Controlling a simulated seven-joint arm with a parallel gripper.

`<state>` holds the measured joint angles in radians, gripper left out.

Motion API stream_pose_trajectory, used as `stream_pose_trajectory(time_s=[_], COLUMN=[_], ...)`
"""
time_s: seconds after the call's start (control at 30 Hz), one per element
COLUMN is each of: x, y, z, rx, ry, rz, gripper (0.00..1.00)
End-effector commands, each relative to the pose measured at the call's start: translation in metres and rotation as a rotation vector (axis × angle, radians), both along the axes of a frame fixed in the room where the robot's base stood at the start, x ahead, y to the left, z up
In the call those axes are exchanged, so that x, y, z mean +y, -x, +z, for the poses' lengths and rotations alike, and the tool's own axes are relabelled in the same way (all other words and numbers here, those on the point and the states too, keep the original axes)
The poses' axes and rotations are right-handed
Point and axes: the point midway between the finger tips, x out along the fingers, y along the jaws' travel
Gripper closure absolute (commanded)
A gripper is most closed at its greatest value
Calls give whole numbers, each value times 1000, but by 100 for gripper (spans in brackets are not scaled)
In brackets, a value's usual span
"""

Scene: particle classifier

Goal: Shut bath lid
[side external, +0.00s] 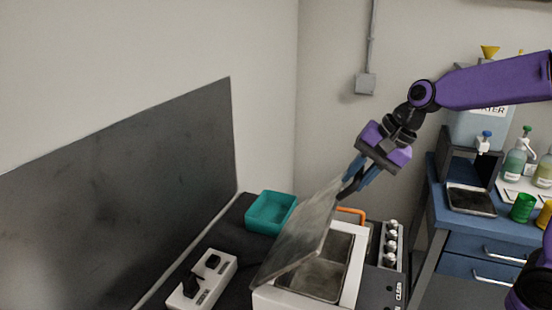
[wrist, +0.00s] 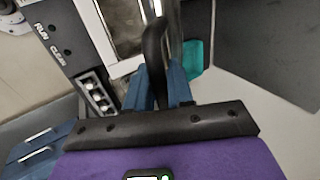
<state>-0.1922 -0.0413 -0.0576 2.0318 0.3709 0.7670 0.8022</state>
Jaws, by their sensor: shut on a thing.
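The bath (side external: 352,287) is a white box with an open grey metal basin. Its lid (side external: 305,228) is a greyish translucent panel, tilted up steeply over the left side of the bath, so the basin is partly uncovered. My gripper (side external: 347,187) is at the lid's raised upper end, its blue fingers closed on the dark handle. In the wrist view my gripper (wrist: 163,75) has the black curved lid handle (wrist: 153,42) between its fingers. The lid's left lower part hides some of the bath.
A teal bin (side external: 270,212) stands behind the lid to the left. A white device (side external: 203,281) with black parts is at front left. A rack of several small vials (side external: 391,245) is right of the bath. A blue bench (side external: 480,215) with bottles stands further right.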

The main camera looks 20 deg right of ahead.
Motion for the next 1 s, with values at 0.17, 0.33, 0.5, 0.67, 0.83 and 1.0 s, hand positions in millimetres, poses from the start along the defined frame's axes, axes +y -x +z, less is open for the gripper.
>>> stream_pose_trajectory(time_s=[0.17, 0.33, 0.5, 0.67, 0.83, 1.0], x=[-6, -11, -15, -17, -17, -18], y=[5, 11, 15, 17, 17, 18], z=[-8, -14, -20, -23, -22, -25], rx=[2, 1, 2, 2, 1, 1], ry=[0, 0, 0, -1, 0, 0], rz=[-3, -2, -3, -1, -2, -2], gripper=[93, 93, 93, 93, 93, 93])
